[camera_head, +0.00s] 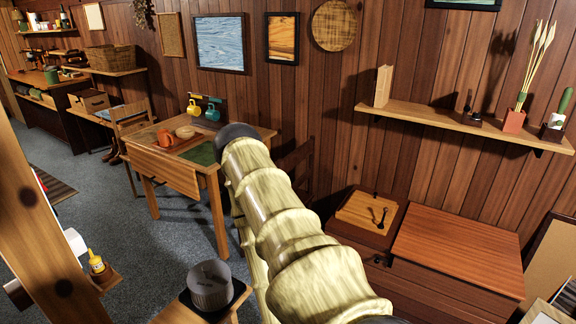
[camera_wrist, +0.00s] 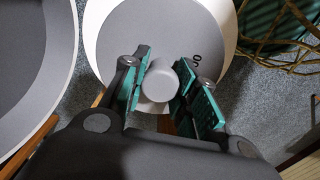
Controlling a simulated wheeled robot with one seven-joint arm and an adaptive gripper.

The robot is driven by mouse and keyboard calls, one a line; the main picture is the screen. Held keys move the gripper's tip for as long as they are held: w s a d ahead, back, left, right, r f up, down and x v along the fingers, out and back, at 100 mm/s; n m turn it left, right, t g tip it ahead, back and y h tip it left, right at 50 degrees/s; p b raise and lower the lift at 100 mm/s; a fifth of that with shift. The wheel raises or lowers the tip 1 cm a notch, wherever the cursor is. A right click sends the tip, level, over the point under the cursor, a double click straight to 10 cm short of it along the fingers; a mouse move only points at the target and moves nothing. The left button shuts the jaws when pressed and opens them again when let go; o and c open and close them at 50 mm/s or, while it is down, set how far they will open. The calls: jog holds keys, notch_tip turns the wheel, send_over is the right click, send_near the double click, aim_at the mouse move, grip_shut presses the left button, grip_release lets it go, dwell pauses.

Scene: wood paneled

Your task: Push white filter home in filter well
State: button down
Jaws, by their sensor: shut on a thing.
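In the wrist view, my gripper (camera_wrist: 161,86) has its two green-padded fingers on either side of a round grey knob. The knob stands on the pale grey round face of a white-rimmed part, which I take as the white filter (camera_wrist: 150,25). Dark marks show on its face near the right finger. The lower part of it is hidden by my gripper. I cannot make out the filter well, nor whether the filter sits in anything. In the head view my arm crosses the middle, and my gripper and the filter cannot be made out.
In the head view, a grey cylinder (camera_head: 209,287) stands on a small table. A yellow bottle (camera_head: 97,263) is left of it.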

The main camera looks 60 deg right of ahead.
jog(key=shift+f+b, duration=2.1)
jog(key=shift+f, duration=1)
jog(key=c, duration=1)
grip_release()
jog(key=shift+c, duration=0.2)
jog(key=shift+r+p, duration=5.55)
jog(key=shift+r, duration=2.8)
jog(key=shift+w+a+f, duration=0.15)
jog(key=shift+w, duration=0.25)
jog(key=w+a+f+b, duration=0.1)
jog(key=w+a+f, duration=0.1)
jog(key=a, duration=0.5)
jog(key=w+a+f+b, duration=0.1)
jog(key=w+a+f, duration=0.1)
jog(key=a, duration=0.4)
jog(key=shift+w+a+f, duration=0.3)
jog(key=shift+w+a, duration=0.05)
jog(key=shift+w, duration=0.05)
